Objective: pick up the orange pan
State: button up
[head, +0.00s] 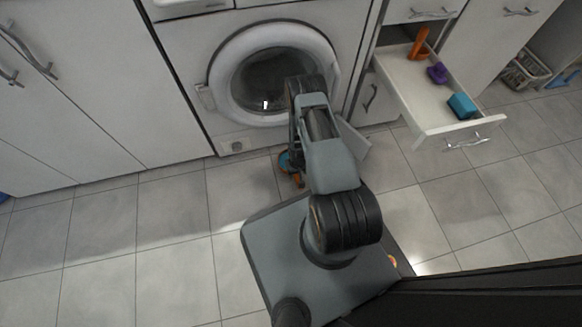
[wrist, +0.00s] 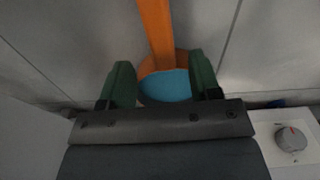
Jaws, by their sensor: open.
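The orange pan (wrist: 156,32) lies on the tiled floor, its long orange handle running to the top of the wrist view. A blue round surface (wrist: 165,87) shows at its near end, with orange around its edge; I cannot tell whether it is the pan's inside or a separate thing. In the head view only part of the orange pan (head: 298,180) shows beside my arm, below the washing machine door. My gripper (wrist: 160,62) is open, with one dark green finger on each side of the pan's blue end. Contact cannot be seen.
The washing machine (head: 174,60) stands behind the pan. An open drawer (head: 432,118) at right holds an orange item (head: 420,43), a purple item (head: 437,73) and a teal block (head: 462,105). A grey basket (head: 526,70) stands far right.

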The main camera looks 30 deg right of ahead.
aim_at(296, 175)
jog(key=shift+w+a+f+b, duration=0.15)
jog(key=shift+f+b, duration=0.9)
jog(key=shift+f, duration=1.2)
grip_shut()
